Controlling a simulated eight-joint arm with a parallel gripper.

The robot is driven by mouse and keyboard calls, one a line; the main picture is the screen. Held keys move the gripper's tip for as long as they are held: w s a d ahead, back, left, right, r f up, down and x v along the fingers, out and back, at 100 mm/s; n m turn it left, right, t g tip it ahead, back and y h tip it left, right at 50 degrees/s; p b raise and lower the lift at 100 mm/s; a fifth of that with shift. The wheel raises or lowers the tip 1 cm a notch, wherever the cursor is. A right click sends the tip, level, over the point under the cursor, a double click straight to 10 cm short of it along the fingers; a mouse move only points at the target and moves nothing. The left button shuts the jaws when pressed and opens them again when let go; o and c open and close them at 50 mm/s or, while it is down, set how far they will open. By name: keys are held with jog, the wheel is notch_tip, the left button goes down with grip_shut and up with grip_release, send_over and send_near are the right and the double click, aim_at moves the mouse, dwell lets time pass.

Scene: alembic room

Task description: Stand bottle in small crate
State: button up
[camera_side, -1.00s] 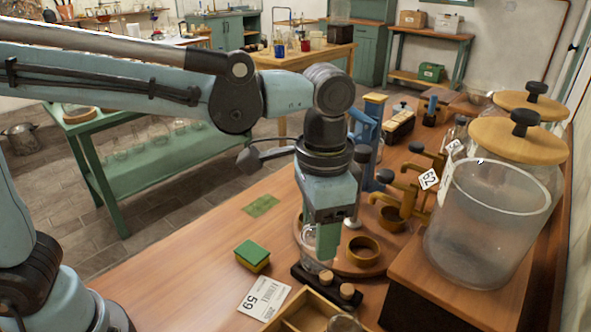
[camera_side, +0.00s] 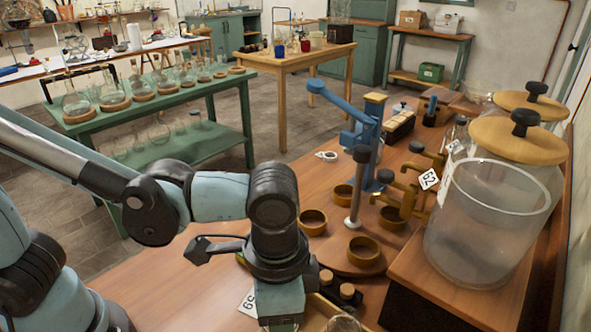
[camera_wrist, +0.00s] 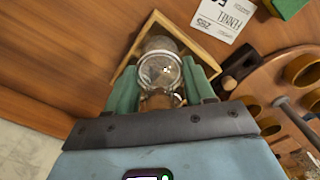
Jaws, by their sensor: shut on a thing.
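My gripper (camera_wrist: 160,88) has green fingers on both sides of a clear glass bottle (camera_wrist: 160,72) and is shut on it in the wrist view. The bottle is over the small wooden crate (camera_wrist: 190,40), whose light rim frames it. How high its base is over the crate floor cannot be told. In the side view my fingers and the held bottle are below the picture edge or hidden by my wrist. A corner of the crate (camera_side: 318,309) shows at the bottom, with a piece of glass (camera_side: 343,324) at its cut-off part.
A dark rack with corks (camera_side: 337,286) stands close beside the crate. Behind it is a round wooden board with ring holders (camera_side: 363,251) and an upright metal post (camera_side: 355,200). A numbered card (camera_wrist: 222,14) and green sponge (camera_wrist: 287,6) lie near. A large glass jar (camera_side: 485,225) stands right.

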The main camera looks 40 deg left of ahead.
jog(key=shift+f, duration=1.95)
jog(key=shift+f, duration=0.15)
jog(key=o, duration=1.3)
notch_tip(320, 180, up, 12)
jog(key=shift+a+r, duration=0.1)
jog(key=w+a+f+n+t, duration=0.1)
jog(key=w+a+n+t, duration=0.1)
jog(key=a, duration=0.5)
jog(key=w+a+f+n+t, duration=0.1)
jog(key=w+a+n+t, duration=0.1)
jog(key=a, duration=0.5)
jog(key=w+a+f+n+t, duration=0.1)
jog(key=w+a+n+t, duration=0.2)
jog(key=a, duration=0.5)
jog(key=shift+w+n, duration=0.1)
jog(key=shift+n, duration=0.6)
